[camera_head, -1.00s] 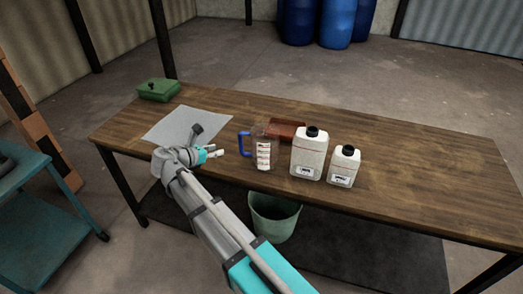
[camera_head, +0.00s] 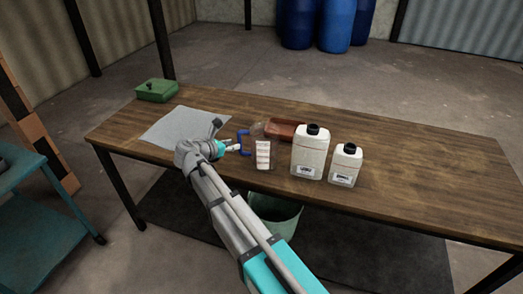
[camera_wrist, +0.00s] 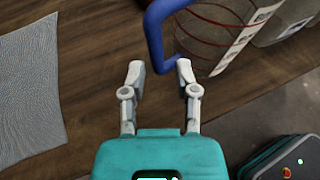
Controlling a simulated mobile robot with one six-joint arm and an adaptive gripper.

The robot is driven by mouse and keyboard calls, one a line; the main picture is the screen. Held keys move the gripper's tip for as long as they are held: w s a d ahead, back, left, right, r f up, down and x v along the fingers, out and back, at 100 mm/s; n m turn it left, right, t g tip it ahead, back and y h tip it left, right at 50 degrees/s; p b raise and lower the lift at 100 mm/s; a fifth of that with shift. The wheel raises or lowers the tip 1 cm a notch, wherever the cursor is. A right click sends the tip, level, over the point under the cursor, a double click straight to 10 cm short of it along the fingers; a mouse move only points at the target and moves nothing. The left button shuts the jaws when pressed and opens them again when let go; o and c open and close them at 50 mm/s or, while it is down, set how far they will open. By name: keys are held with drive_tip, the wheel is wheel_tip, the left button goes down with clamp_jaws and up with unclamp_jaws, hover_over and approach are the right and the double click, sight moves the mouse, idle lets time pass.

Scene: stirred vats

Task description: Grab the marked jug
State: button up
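The marked jug (camera_head: 263,154) is clear, with a white label, red lines and a blue handle. It stands on the wooden table (camera_head: 420,160), left of the white bottles. In the wrist view the jug (camera_wrist: 205,45) is at the upper right and its blue handle (camera_wrist: 155,38) comes down at the top middle. My gripper (camera_wrist: 159,68) is open, with one finger on each side of the handle's lower part. I cannot tell whether either finger touches it. In the head view my gripper (camera_head: 236,148) is at the handle on the jug's left.
A large white bottle (camera_head: 310,155) and a smaller one (camera_head: 345,166) stand right of the jug. A reddish tray (camera_head: 284,130) lies behind it. A grey cloth (camera_head: 185,128) and green box (camera_head: 157,90) are on the left. The table's right side is clear.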

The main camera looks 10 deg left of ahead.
sight(241, 150)
drive_tip(key=shift+w+f, duration=0.1)
drive_tip(key=shift+w+d+f+b, duration=0.15)
drive_tip(key=shift+w+f+b, duration=0.25)
drive_tip(key=shift+w+b, duration=0.1)
drive_tip(key=x, duration=0.1)
drive_tip(key=b+x, duration=0.1)
drive_tip(key=shift+w+f, duration=0.2)
drive_tip(key=shift+f, duration=0.15)
drive_tip(key=shift+w+d+f, duration=0.1)
drive_tip(key=shift+w+d, duration=0.2)
drive_tip(key=shift+w, duration=0.15)
clamp_jaws()
